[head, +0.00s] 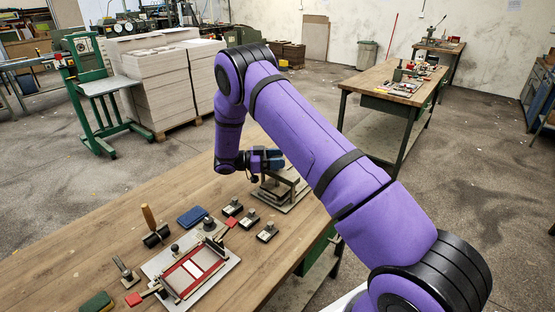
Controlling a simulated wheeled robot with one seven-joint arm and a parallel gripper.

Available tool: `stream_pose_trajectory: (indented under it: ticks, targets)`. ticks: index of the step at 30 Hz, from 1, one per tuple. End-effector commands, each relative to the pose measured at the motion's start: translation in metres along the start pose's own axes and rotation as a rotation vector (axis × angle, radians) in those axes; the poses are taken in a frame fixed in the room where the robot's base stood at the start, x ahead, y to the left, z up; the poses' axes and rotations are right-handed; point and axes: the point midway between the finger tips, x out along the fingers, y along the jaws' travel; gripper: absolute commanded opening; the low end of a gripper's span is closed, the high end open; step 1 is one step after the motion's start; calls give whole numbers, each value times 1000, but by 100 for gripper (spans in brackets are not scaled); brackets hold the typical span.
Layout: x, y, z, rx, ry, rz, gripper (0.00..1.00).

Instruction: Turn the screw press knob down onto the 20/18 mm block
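The screw press (290,186), with a pale base plate and dark metal frame, stands on the wooden table beyond the other tools. My purple arm reaches over the table, and my gripper (274,160) is at the top of the press. The gripper and wrist largely hide the knob. The fingers are too small and dark to show whether they touch it or are closed. I cannot make out the 20/18 mm block in the press or read any marking.
Small dark blocks (248,218) stand left of the press. A plate with a red-edged frame (193,270), a wooden-handled roller (155,226) and a blue pad (192,216) lie nearer. The wooden table (60,262) is bare at left. Another workbench (378,78) stands behind.

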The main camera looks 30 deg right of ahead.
Motion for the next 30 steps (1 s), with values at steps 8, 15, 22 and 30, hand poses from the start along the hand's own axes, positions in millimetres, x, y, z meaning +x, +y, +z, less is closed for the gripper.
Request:
stream_pose_trajectory:
  ticks: [8,15,22,30]
  targets:
    - [0,0,0,0,0,-1,78]
    - [-9,0,0,1,0,-2,78]
    - [-48,0,1,1,-1,-4,78]
    - [-93,0,1,0,-1,-3,78]
